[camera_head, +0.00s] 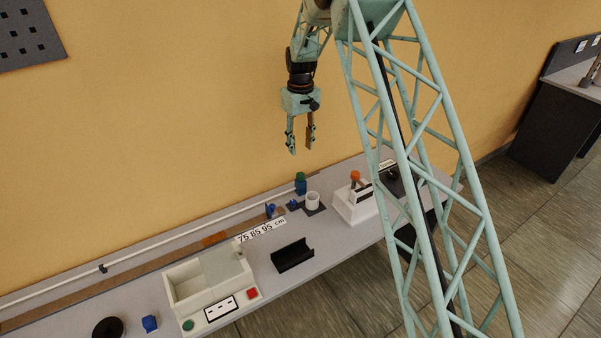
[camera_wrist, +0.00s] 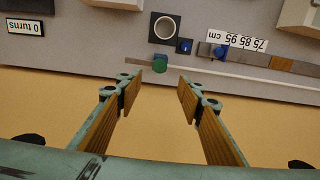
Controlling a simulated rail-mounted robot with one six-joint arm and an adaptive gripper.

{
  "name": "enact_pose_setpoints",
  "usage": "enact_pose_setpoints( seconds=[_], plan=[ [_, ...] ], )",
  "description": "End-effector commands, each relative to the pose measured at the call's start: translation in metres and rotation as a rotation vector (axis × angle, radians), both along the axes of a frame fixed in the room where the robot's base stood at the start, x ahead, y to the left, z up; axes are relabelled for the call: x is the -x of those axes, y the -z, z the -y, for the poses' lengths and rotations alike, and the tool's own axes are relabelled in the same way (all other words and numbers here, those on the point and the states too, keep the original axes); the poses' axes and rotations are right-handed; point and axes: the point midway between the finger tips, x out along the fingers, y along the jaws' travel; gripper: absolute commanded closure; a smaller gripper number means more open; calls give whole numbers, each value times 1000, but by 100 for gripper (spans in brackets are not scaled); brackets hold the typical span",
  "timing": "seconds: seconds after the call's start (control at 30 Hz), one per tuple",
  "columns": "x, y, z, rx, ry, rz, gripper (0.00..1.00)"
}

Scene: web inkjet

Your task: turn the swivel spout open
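My gripper (camera_head: 302,150) hangs fingers down above the back of the bench, open and empty. In the wrist view my gripper (camera_wrist: 160,85) has its two wood-coloured fingers wide apart. A small green and blue upright fitting (camera_head: 301,183) stands at the bench's back edge, below my gripper and apart from it. In the wrist view the fitting (camera_wrist: 160,64) shows between and beyond the fingertips, with a short grey piece at its left. I cannot tell for sure that this is the swivel spout, or how it is turned. A white cup (camera_head: 312,200) stands just in front of it.
A white pipe (camera_head: 150,253) runs along the back wall. A scale strip (camera_head: 262,230), a black open holder (camera_head: 292,255), a cream box with buttons (camera_head: 208,280) and a white lever box (camera_head: 355,203) stand on the bench. Air around my gripper is clear.

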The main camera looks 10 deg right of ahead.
Motion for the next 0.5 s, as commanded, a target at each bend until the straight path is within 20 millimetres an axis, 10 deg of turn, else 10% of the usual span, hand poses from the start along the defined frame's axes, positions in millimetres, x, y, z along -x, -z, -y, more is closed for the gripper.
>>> enact_pose_setpoints(
  seconds=[0.5],
  plan=[
    [1, 18, 0, 0, 0, -2, 65]
  ],
)
